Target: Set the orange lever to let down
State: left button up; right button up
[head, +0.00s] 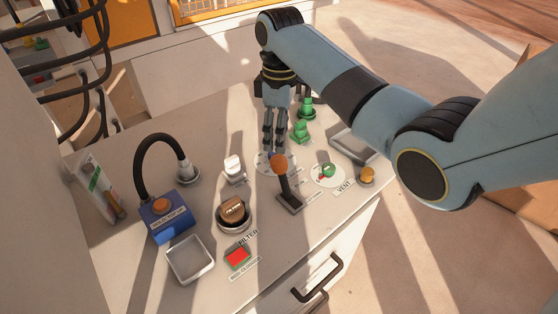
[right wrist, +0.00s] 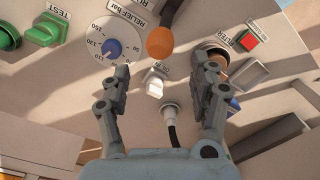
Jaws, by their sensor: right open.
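The orange lever has a round orange knob (head: 279,163) on a dark stick that rises from a slotted base plate (head: 291,205) on the bench. In the head view the stick leans slightly left toward the back; I cannot tell its setting. The orange knob also shows in the right wrist view (right wrist: 160,42), ahead of the fingertips. My right gripper (head: 274,147) points down just behind the knob, over the gauge dial. It is open and empty, its fingers apart in the right wrist view (right wrist: 165,76), and apart from the knob. My left gripper is not in view.
Around the lever stand a white switch (head: 233,168), a brown round knob (head: 233,210), a vent dial (head: 327,174) and green knobs (head: 300,131). A blue box (head: 168,218) with a black hose and an empty tray (head: 190,260) are at left. The gauge dial (right wrist: 110,42) lies close by.

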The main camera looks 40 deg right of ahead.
aim_at(279, 157)
notch_tip(279, 157, down, 9)
jog(key=shift+s+a+r+b, duration=0.1)
jog(key=shift+b, duration=0.5)
grip_shut()
